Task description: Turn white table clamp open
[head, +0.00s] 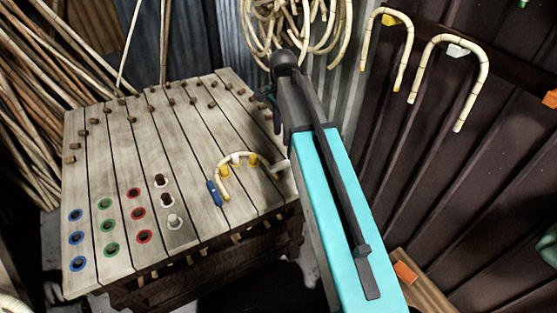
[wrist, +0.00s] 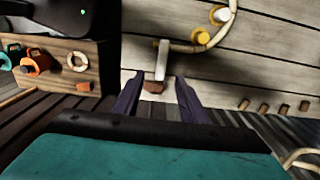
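A white clamp lever (wrist: 162,60) lies at the end of a bent cane (wrist: 185,48) on the plank table (wrist: 275,70). In the wrist view its lower end is between the fingertips of my gripper (wrist: 158,80). The dark fingers are apart, one on each side; I see no contact. A brown block (wrist: 153,87) is at the lever's end. In the head view the lever (head: 281,166) is at the cane's right end, partly beside my arm. The cane (head: 221,176) curves around yellow pegs (head: 253,160). A blue clamp (head: 214,193) is at its left end.
Blue rings (head: 76,238), green rings (head: 109,227) and red rings (head: 138,213) are set in the table's left front. Brown pegs (head: 133,119) stand along the back. Bent canes (head: 455,45) hang on the right wall.

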